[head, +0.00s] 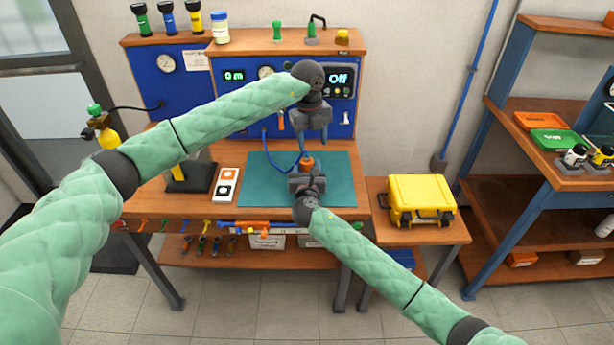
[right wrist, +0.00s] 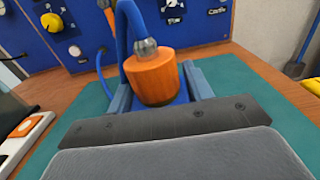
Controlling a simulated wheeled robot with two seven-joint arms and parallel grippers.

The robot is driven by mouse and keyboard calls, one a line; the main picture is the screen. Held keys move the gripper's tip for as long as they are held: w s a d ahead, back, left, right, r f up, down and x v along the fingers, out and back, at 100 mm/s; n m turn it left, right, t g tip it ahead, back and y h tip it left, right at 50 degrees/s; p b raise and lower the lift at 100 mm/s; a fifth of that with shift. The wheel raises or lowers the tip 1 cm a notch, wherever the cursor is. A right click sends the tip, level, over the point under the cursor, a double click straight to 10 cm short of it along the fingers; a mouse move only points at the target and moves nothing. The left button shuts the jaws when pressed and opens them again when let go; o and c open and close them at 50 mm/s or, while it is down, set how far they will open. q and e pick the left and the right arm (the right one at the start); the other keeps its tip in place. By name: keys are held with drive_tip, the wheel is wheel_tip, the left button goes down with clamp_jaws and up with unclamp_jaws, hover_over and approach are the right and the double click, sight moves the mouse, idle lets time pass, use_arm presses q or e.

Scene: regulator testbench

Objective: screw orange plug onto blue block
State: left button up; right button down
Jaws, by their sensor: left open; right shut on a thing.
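The orange plug (right wrist: 158,80), with a grey metal collar and a blue hose, stands nearly upright beyond my right gripper's palm in the right wrist view. It shows small in the head view (head: 306,160). The blue block (right wrist: 183,98) shows only as a sliver below and beside the plug; the plug hides most of it. My right gripper (head: 307,172) is shut on the block, low over the mat. Whether the plug's thread engages the block is hidden. My left gripper (head: 312,138) is open and empty, pointing down just above the plug.
The teal mat (head: 262,190) lies on the wooden bench. The blue hose (head: 268,150) runs from the blue panel (head: 228,95) to the plug. A white switch box (head: 226,185) and a black stand (head: 192,180) are left. A yellow case (head: 421,198) stands right.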

sight(307, 161)
use_arm(q)
drive_tip(key=shift+a+y, duration=0.4)
drive_tip(key=shift+a, duration=0.4)
drive_tip(key=shift+f, duration=0.1)
drive_tip(key=shift+w+f, duration=0.1)
drive_tip(key=shift+f, duration=3.75)
drive_tip(key=c, duration=1)
drive_tip(key=m, duration=0.6)
